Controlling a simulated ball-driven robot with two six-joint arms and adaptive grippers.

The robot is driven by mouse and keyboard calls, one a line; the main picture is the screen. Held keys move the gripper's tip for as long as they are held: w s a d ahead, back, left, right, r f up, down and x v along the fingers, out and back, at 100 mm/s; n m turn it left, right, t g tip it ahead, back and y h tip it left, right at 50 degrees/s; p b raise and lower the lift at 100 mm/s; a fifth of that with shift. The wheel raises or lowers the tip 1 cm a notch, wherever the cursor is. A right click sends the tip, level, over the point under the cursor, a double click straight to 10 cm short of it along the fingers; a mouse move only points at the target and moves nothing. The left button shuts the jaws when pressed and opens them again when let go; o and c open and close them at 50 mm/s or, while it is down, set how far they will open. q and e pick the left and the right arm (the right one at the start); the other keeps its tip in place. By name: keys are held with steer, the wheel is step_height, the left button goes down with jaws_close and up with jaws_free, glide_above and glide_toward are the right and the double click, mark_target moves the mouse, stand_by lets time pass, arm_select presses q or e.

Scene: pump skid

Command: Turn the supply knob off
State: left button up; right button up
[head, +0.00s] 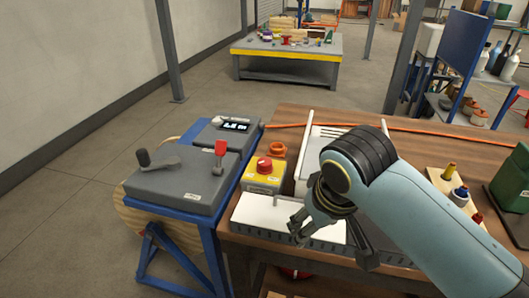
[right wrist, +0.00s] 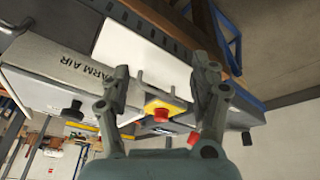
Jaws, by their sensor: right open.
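No readable label marks a supply knob. In the right wrist view a black knob (right wrist: 73,111) sticks out of a pale unit (right wrist: 50,90), near a panel lettered "ARM AIR" with its start cut off. In the head view this white unit (head: 325,135) is partly hidden behind my right arm, and I cannot make out that knob. My right gripper (head: 333,245) is open and empty above the front of the bench, over a white tray (head: 262,212). In the right wrist view its fingers (right wrist: 160,70) are spread wide with nothing between them. My left gripper is out of view.
A yellow box with a red button (head: 264,166) stands left of my right gripper. Further left, a grey box (head: 180,185) carries a black lever (head: 157,160) and a red-topped lever (head: 220,156). A display box (head: 230,128) sits behind. Bottles on a small wooden stand (head: 440,180) are at right.

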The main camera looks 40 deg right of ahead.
mark_target(265, 161)
steer(key=w+m, duration=0.1)
steer(key=w, duration=0.2)
steer(key=w+d+m, duration=0.1)
steer(key=w, duration=0.3)
steer(key=w+r+m, duration=0.1)
steer(key=w, duration=0.3)
steer(key=shift+d+m+h, duration=0.3)
steer(key=shift+d+h, duration=0.1)
steer(key=w+d+r+m, duration=0.1)
steer(key=w+r+m, duration=0.35)
steer(key=w, duration=0.75)
steer(key=shift+g+h, duration=0.3)
steer(key=shift+h, duration=0.1)
steer(key=x, duration=1)
steer(key=shift+w+d+f, duration=0.1)
steer(key=shift+d+f, duration=0.05)
steer(key=shift+d, duration=0.1)
steer(key=c, duration=1.1)
steer(key=shift+n, duration=0.25)
steer(key=shift+c, duration=0.2)
